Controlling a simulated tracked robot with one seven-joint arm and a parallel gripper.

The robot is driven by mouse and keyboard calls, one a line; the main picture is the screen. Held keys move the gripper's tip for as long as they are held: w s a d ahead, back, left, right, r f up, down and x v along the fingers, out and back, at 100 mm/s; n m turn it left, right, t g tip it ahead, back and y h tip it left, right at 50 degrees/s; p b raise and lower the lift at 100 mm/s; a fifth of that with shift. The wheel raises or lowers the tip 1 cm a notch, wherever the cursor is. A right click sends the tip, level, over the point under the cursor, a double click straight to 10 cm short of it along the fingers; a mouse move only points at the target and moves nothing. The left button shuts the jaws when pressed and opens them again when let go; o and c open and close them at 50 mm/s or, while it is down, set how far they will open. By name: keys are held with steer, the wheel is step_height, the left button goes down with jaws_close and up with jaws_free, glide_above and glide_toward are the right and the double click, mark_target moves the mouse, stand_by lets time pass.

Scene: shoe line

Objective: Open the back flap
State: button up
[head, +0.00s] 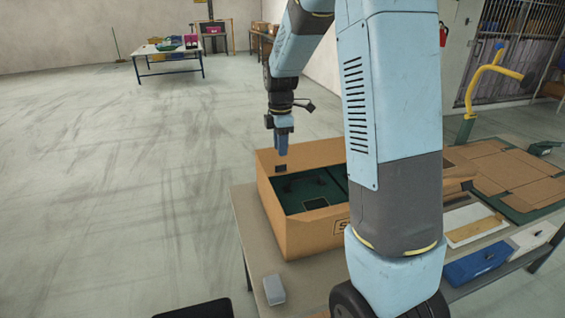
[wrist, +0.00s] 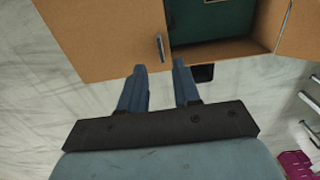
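A brown cardboard box (head: 290,236) stands on the table in the head view, its top partly uncovered over a dark green inside. My arm hides its right part. My gripper (head: 284,152) points down over the box's far left corner. I cannot tell which panel is the back flap.
The table (head: 243,214) also bears a small grey box (head: 273,290) at front left. Right of my arm are flat cardboard (head: 510,172), a shallow tray (head: 474,228), a blue box (head: 478,263) and a white box (head: 531,236). The floor at left is clear.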

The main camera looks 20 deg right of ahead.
mark_target(281, 162)
step_height(281, 162, down, 6)
steer(key=shift+f, duration=0.25)
jaws_close()
stand_by(0.4)
stand_by(1.1)
steer(key=shift+d, duration=0.15)
steer(key=shift+r, duration=0.2)
